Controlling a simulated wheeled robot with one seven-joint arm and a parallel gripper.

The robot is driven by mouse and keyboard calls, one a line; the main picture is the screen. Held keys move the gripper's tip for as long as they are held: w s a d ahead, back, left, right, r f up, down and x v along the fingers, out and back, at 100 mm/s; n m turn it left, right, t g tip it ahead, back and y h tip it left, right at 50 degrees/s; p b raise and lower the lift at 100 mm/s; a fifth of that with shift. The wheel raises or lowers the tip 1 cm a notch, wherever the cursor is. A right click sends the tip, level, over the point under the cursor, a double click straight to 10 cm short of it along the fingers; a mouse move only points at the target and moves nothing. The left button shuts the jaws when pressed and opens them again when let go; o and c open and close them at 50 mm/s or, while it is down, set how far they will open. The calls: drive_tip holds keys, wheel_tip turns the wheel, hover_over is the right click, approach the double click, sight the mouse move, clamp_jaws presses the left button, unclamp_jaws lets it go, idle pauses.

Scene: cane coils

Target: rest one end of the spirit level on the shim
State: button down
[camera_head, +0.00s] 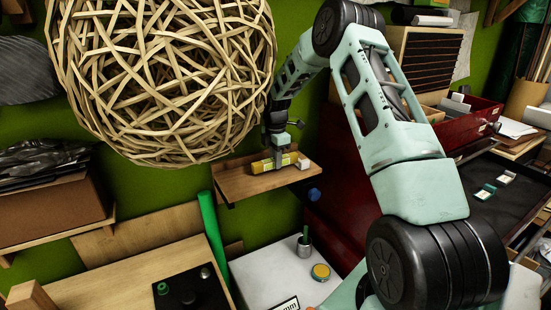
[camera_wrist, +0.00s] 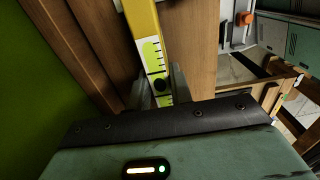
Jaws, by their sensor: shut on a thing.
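The yellow spirit level (camera_head: 262,166) is at the small wooden wall shelf (camera_head: 240,186) in the head view. My gripper (camera_head: 278,158) comes down from above and is shut on the level near its right part. In the wrist view the level (camera_wrist: 145,22) runs between the two fingers of my gripper (camera_wrist: 162,88), with a lime window and black scale marks showing. A small pale block (camera_head: 303,164), which looks like the shim, sits on the shelf just right of the level. I cannot tell whether the level touches the block or the shelf.
A large woven cane ball (camera_head: 160,75) hangs left of my arm, close to it. A red cabinet (camera_head: 345,200) stands right of the shelf.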

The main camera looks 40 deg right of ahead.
drive_tip(key=c, duration=1.2)
unclamp_jaws()
drive_tip(key=shift+o, duration=0.2)
drive_tip(key=shift+r, duration=0.15)
wheel_tip(320, 180, up, 17)
drive_tip(key=b, duration=0.5)
